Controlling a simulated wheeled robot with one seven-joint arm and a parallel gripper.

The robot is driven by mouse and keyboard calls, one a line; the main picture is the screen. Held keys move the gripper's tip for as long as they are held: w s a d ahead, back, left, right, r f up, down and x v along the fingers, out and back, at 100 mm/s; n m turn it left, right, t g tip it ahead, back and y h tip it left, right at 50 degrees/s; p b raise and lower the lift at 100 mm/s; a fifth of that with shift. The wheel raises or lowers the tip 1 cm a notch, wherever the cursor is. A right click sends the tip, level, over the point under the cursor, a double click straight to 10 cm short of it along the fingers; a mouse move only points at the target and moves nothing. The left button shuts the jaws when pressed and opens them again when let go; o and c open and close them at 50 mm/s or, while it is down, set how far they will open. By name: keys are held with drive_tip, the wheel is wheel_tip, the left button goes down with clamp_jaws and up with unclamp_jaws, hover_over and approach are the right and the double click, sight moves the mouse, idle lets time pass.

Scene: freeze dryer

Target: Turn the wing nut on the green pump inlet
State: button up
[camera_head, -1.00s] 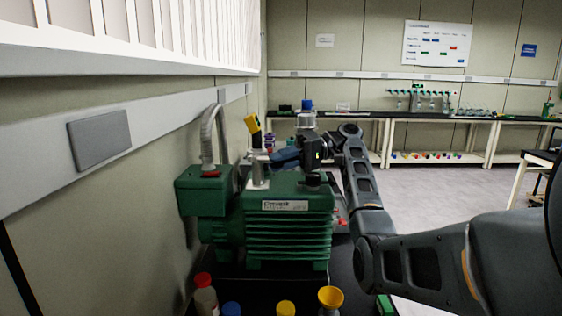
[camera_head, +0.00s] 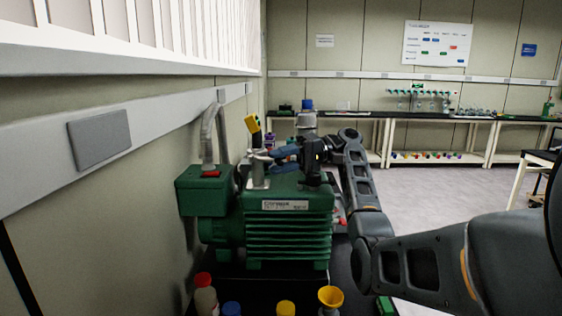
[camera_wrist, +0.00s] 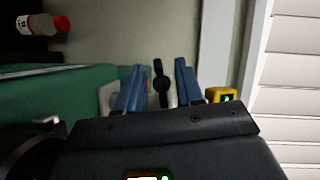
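The green pump (camera_head: 289,232) stands on a dark bench along the left wall, with a pale metal inlet pipe (camera_head: 259,178) rising from its top. My gripper (camera_head: 268,154) is at the upper part of this pipe, reaching in from the right. In the wrist view, the two blue fingers of my gripper (camera_wrist: 159,88) are apart. A slim dark part (camera_wrist: 160,85), which looks like the wing nut, stands between them with visible gaps at both sides. In the head view the nut is too small and partly hidden by the fingers.
A yellow device (camera_head: 253,123) sits just above the inlet; it also shows beside a finger in the wrist view (camera_wrist: 221,95). A grey hose (camera_head: 207,138) rises at the left. Bottles with coloured caps (camera_head: 205,296) and a yellow funnel (camera_head: 331,296) stand in front.

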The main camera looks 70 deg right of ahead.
drive_tip(key=shift+o, duration=0.4)
drive_tip(key=shift+s+d, duration=0.1)
drive_tip(key=b+v, duration=0.2)
drive_tip(key=v, duration=0.4)
drive_tip(key=shift+s+d, duration=0.1)
drive_tip(key=shift+d, duration=0.05)
drive_tip(key=shift+s+d+r+b, duration=0.15)
drive_tip(key=shift+s+d+b, duration=0.2)
drive_tip(key=shift+s+d, duration=0.05)
drive_tip(key=shift+s, duration=0.1)
drive_tip(key=shift+c, duration=0.3)
